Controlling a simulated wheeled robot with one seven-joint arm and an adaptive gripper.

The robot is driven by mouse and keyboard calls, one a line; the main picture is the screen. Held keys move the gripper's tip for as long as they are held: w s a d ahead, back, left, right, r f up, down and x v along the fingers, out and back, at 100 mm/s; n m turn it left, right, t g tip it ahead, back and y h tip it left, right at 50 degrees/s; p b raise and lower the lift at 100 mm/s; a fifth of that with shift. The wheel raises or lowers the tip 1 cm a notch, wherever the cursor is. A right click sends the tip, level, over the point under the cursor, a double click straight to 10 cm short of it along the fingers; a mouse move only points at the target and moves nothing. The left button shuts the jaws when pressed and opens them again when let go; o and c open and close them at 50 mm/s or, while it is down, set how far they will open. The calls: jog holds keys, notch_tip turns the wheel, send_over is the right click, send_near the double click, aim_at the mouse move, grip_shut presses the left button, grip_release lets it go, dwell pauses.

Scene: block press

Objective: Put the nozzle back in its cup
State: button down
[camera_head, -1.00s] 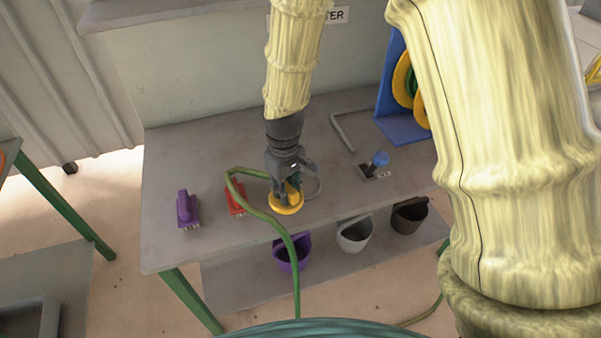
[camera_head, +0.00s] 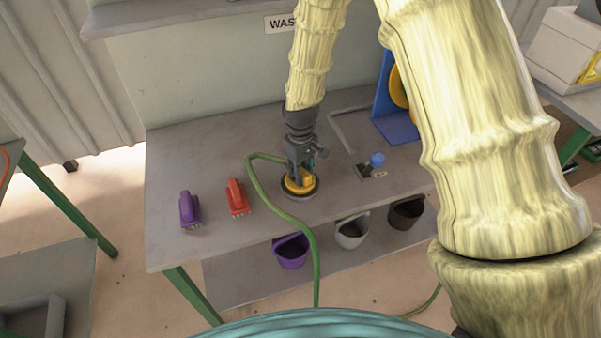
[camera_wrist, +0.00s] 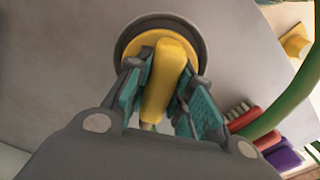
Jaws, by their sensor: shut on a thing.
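The yellow nozzle (camera_wrist: 165,85) has a round face and a raised grip bar, with a green hose (camera_head: 310,255) running from it. My gripper (camera_head: 300,170) is shut on the bar, with one teal finger pad on each side in the wrist view. The dark grey round cup (camera_wrist: 203,42) sits on the bench, and its rim (camera_head: 314,193) shows around the nozzle's face. The nozzle is inside or just above the cup; I cannot tell whether it rests on the bottom. My gripper hides part of the nozzle from the head view.
A red brush (camera_head: 237,198) and a purple brush (camera_head: 189,210) stand left on the grey bench (camera_head: 215,150). A blue-topped lever (camera_head: 377,160) is to the right, near a blue stand (camera_head: 397,130). Purple, grey and brown bins hang below the front edge. The hose crosses that edge.

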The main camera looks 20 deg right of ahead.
jog(key=shift+f, duration=0.5)
jog(key=shift+f, duration=0.15)
jog(key=c, duration=1.3)
grip_release()
jog(key=shift+o, duration=0.2)
jog(key=shift+r+b, duration=1.35)
jog(key=shift+r, duration=4.8)
